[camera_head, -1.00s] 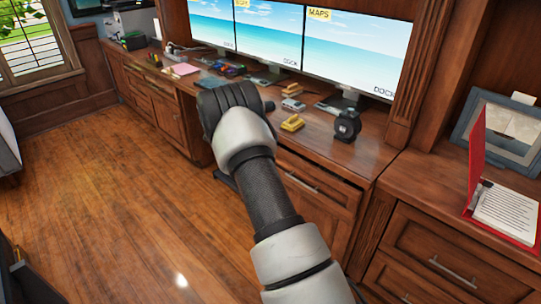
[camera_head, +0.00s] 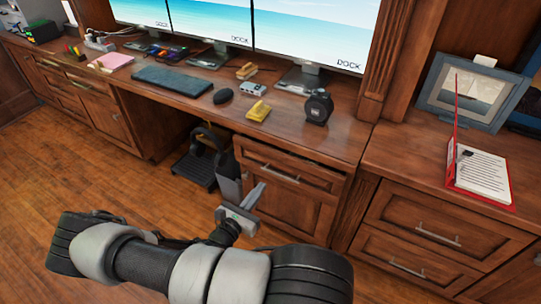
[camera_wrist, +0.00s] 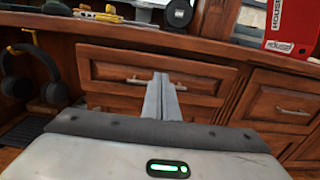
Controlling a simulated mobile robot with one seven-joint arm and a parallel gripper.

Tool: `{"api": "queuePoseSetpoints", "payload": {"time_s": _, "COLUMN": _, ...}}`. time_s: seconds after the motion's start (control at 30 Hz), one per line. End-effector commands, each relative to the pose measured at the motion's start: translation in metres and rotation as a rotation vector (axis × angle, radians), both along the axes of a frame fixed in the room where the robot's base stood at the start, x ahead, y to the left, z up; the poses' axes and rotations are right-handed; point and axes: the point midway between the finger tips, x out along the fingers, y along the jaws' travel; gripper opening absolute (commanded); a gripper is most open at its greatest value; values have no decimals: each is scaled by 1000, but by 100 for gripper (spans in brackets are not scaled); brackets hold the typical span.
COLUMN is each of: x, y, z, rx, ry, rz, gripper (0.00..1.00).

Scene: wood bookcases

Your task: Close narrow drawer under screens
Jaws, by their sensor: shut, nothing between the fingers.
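The narrow drawer (camera_head: 315,181) sits under the desktop, below the right screen, above a cabinet door (camera_head: 292,212). A dark gap shows along its top edge, so it looks slightly open; how far is hard to tell. Its bar handle (camera_head: 280,175) is at the middle of its front. In the wrist view the drawer front (camera_wrist: 205,79) spans the middle, with its handle (camera_wrist: 135,81) left of my fingers. My gripper (camera_head: 258,189) is shut and empty, in front of the cabinet. It points at the drawer front in the wrist view (camera_wrist: 160,77); contact cannot be told.
Three screens (camera_head: 310,30) stand on the desk with a keyboard (camera_head: 172,81), a mouse (camera_head: 223,96) and a black round device (camera_head: 318,107). Headphones (camera_wrist: 38,75) hang in the knee space. Closed drawers (camera_head: 430,225) are at right. The wooden floor (camera_head: 60,185) is clear at left.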

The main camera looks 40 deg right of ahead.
Motion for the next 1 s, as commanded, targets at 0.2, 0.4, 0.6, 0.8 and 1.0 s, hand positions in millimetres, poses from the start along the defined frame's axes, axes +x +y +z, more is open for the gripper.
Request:
{"api": "queuePoseSetpoints", "payload": {"time_s": 0.2, "x": 5, "y": -19, "z": 2, "rx": -8, "ry": -13, "rz": 9, "gripper": 0}}
{"api": "queuePoseSetpoints", "payload": {"time_s": 0.4, "x": 21, "y": -57, "z": 1, "rx": -6, "ry": -13, "rz": 8, "gripper": 0}}
{"api": "queuePoseSetpoints", "payload": {"time_s": 0.6, "x": 37, "y": -95, "z": 0, "rx": -5, "ry": -13, "rz": 7, "gripper": 0}}
{"api": "queuePoseSetpoints", "payload": {"time_s": 0.8, "x": 48, "y": -120, "z": 0, "rx": -4, "ry": -12, "rz": 9, "gripper": 0}}
{"api": "queuePoseSetpoints", "payload": {"time_s": 1.0, "x": 51, "y": -130, "z": 1, "rx": -4, "ry": -11, "rz": 8, "gripper": 0}}
